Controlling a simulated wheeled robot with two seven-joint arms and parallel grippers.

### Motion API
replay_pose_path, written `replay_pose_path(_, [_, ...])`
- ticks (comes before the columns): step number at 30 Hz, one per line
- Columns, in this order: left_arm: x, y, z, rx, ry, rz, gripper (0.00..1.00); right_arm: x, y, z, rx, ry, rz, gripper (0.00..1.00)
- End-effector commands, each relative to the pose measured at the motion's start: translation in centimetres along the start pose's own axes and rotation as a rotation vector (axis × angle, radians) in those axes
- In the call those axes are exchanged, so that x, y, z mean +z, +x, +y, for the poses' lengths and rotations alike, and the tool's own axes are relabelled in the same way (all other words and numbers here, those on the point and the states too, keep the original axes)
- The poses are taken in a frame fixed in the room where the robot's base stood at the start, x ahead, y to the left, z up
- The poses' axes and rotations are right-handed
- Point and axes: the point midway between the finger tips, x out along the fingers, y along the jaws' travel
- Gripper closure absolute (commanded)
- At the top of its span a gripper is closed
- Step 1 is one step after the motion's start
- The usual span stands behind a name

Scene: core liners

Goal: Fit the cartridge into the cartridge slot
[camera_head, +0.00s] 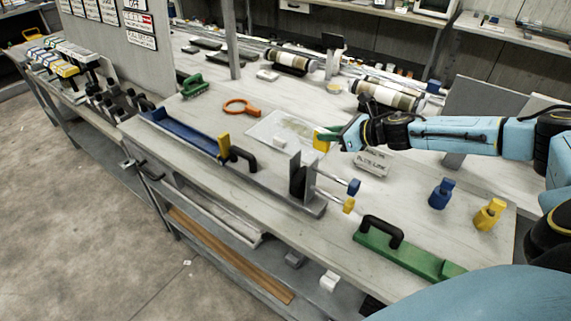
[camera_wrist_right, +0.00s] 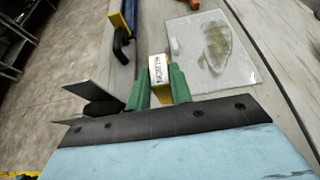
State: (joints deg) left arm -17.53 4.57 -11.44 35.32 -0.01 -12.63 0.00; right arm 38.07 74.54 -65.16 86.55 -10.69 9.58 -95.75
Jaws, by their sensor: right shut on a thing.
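The cartridge (camera_head: 321,141), a small yellow block, is held at the fingertips of my right gripper (camera_head: 326,136). In the right wrist view the cartridge (camera_wrist_right: 159,72) shows a white face with dark print between the green fingers of my right gripper (camera_wrist_right: 160,88). My right gripper is shut on it, above the workbench. I cannot tell for certain which part is the cartridge slot. A grey upright fixture with a black block (camera_head: 298,180) stands at the bench's front edge, to the lower left of the gripper. My left gripper is not in view.
A blue trough (camera_head: 180,133) with a yellow end lies along the front edge. A stained clear sheet (camera_head: 283,130) and orange ring (camera_head: 241,107) lie behind. Blue (camera_head: 440,194) and yellow (camera_head: 489,214) pieces stand at right, near a green bar with black handle (camera_head: 405,253).

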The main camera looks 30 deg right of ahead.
Motion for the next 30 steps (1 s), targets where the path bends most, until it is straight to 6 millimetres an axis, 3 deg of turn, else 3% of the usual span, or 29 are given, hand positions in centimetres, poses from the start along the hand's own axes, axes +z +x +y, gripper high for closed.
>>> replay_pose_path(9, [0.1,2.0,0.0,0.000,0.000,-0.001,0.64,-4.8,2.3,0.1,0.000,0.004,0.001,1.00])
replay_pose_path(21, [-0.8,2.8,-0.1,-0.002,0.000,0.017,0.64,-9.0,4.3,0.0,-0.001,0.003,0.001,1.00])
replay_pose_path(30, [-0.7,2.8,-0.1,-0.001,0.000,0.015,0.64,-9.2,4.4,0.0,-0.001,0.001,0.000,1.00])
